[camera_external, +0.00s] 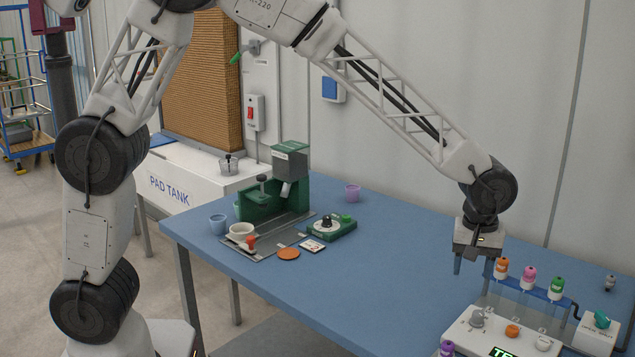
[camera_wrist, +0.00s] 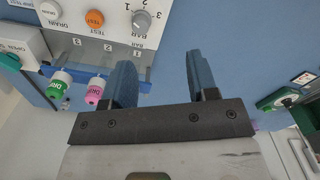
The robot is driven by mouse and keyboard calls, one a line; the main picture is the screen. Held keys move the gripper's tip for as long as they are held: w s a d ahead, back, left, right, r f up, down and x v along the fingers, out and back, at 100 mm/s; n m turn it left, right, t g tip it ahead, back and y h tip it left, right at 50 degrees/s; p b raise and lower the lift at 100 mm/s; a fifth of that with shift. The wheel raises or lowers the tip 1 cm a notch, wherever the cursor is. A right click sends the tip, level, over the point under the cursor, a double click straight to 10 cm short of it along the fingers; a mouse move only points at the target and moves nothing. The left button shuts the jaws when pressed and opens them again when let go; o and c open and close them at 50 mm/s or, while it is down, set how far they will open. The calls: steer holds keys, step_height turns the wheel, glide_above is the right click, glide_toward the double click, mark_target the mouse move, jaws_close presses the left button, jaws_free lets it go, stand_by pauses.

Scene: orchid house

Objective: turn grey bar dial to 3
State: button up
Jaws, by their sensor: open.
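The grey bar dial (camera_external: 477,318) is on top of the white control box (camera_external: 462,336) at the front right of the table. In the wrist view the dial (camera_wrist: 142,20) is at the top edge, with "BAR" printed beside it and small digits around it. I cannot tell for sure which digit it points to. My gripper (camera_external: 473,266) is above the table, behind and higher than the box. In the wrist view my gripper (camera_wrist: 160,68) has its two blue fingers apart, with nothing between them. The dial is beyond the fingertips, untouched.
An orange test knob (camera_external: 512,331) and a white drain knob (camera_external: 542,343) are beside the dial. A rack of bottles with orange, pink (camera_external: 529,276) and green caps stands behind the box. A green machine (camera_external: 275,195) stands at the far left. The table's middle is clear.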

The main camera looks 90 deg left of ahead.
mark_target(479, 313)
steer(key=shift+n, duration=0.7)
steer(key=w+f, duration=0.3)
steer(key=f, duration=0.1)
steer(key=shift+w, duration=0.4)
steer(key=shift+f, duration=0.1)
steer(key=shift+s+f, duration=0.15)
steer(key=shift+f, duration=3.65)
steer(key=c, duration=0.9)
